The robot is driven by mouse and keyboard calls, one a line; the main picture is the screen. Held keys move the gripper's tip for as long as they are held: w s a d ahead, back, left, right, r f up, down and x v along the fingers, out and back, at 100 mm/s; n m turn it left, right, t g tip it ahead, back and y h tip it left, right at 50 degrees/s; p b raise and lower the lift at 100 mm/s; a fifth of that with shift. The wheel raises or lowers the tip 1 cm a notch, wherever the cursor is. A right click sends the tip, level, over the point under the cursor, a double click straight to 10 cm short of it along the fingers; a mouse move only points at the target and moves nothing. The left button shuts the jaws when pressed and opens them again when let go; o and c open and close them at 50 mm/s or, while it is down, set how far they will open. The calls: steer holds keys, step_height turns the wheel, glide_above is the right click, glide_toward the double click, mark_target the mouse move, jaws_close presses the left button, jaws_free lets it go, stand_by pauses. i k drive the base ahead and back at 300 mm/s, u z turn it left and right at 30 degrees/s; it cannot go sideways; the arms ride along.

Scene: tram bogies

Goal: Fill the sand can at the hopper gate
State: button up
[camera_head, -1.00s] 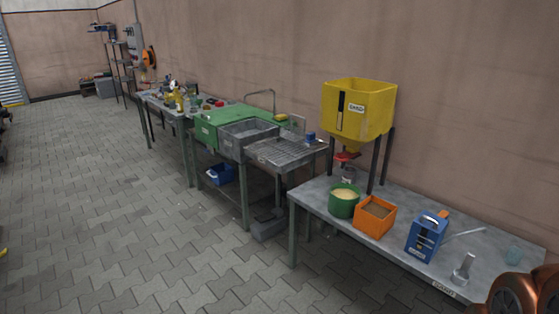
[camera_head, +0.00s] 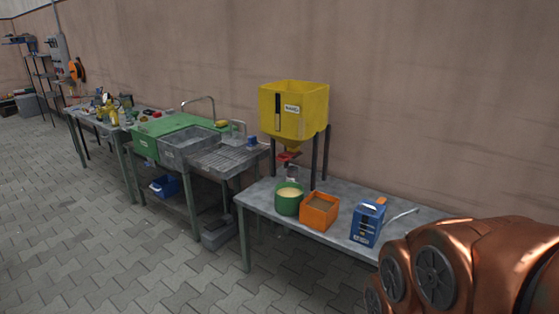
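The yellow sand hopper (camera_head: 293,112) stands on dark legs at the back of the grey table, against the wall. A red part (camera_head: 285,157) shows under its funnel, probably the gate. A small greyish container (camera_head: 291,173) sits below it, partly hidden behind the green tub; I cannot tell whether it is the sand can. The round green tub (camera_head: 288,200) holds pale, sand-like material. My copper-coloured arm fills the lower right and hides the table's right end. My gripper is not in view.
An orange box (camera_head: 319,211) with brown contents and a blue box-shaped device (camera_head: 367,223) stand on the grey table (camera_head: 257,194). A sink bench (camera_head: 188,147) and a cluttered worktable (camera_head: 75,113) run left along the wall. The paved floor (camera_head: 90,230) in front is clear.

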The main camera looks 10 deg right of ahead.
mark_target(285, 156)
steer(key=u, duration=0.1)
steer(key=i, duration=1.4)
steer(key=u, duration=1)
steer(key=i, duration=0.5)
steer(key=u, duration=0.4)
